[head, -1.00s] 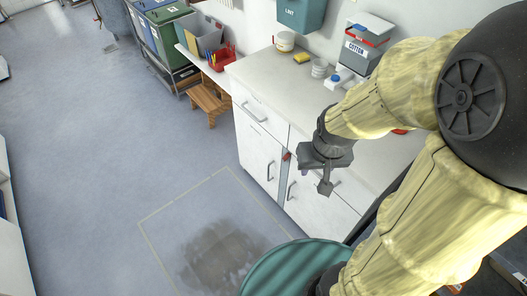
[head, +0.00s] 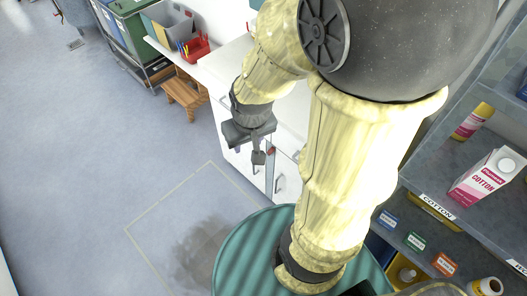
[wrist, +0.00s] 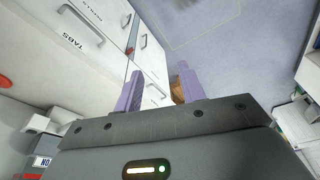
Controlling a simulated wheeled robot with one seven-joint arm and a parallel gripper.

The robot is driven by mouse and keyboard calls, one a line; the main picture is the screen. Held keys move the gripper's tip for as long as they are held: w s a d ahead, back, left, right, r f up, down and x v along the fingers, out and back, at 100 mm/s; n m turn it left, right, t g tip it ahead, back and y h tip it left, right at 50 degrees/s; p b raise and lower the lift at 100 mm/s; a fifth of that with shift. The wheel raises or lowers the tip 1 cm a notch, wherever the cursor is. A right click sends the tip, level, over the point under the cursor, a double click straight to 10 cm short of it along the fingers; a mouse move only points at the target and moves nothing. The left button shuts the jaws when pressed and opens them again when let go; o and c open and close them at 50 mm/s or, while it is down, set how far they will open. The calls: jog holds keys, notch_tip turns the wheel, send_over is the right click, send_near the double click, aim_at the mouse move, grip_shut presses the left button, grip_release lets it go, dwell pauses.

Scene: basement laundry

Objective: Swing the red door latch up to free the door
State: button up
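A small red latch (head: 271,151) shows on the white cabinet front (head: 284,160), just right of my gripper in the head view. In the wrist view a small red spot (wrist: 130,50) at the seam between the cabinet fronts looks like the same latch, up and left of the fingers. My gripper (head: 258,157) hangs in front of the cabinet and partly covers it. In the wrist view its two purple fingers (wrist: 162,88) stand apart with nothing held between them. I cannot tell the latch's exact angle.
White fronts with bar handles (wrist: 93,9) surround the latch. A wooden step stool (head: 183,96) stands left of the cabinet. A shelf unit with a cotton carton (head: 488,176) stands at the right. The floor left of the cabinet is open, with a dark wet-looking patch (head: 200,250).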

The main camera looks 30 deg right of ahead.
aim_at(271, 150)
jog(key=w+a+f+m+t+h+b, duration=0.25)
jog(key=w+f+m+b, duration=0.25)
jog(key=w+f+b, duration=0.55)
jog(key=w+a+f+m+t+h+b, duration=0.1)
jog(key=w+f+m+t+b, duration=0.3)
jog(key=w+f+b, duration=0.65)
jog(key=s+d+f+m+g+h+b, duration=0.1)
jog(key=s+f+m+h+b, duration=0.3)
jog(key=f, duration=0.6)
jog(key=s+d+f+m+g+h+b, duration=0.1)
jog(key=s+f+m+h+b, duration=0.3)
jog(key=f+h+b, duration=0.5)
jog(key=shift+s+d+f+m+g, duration=0.2)
jog(key=shift+s+f+m+g, duration=0.05)
jog(key=shift+f+m+g, duration=0.25)
jog(key=shift+h, duration=0.25)
jog(key=b+x, duration=0.3)
jog(key=x, duration=1.4)
jog(key=shift+w+d+b, duration=0.15)
jog(key=shift+d+b, duration=0.05)
jog(key=shift+b, duration=0.2)
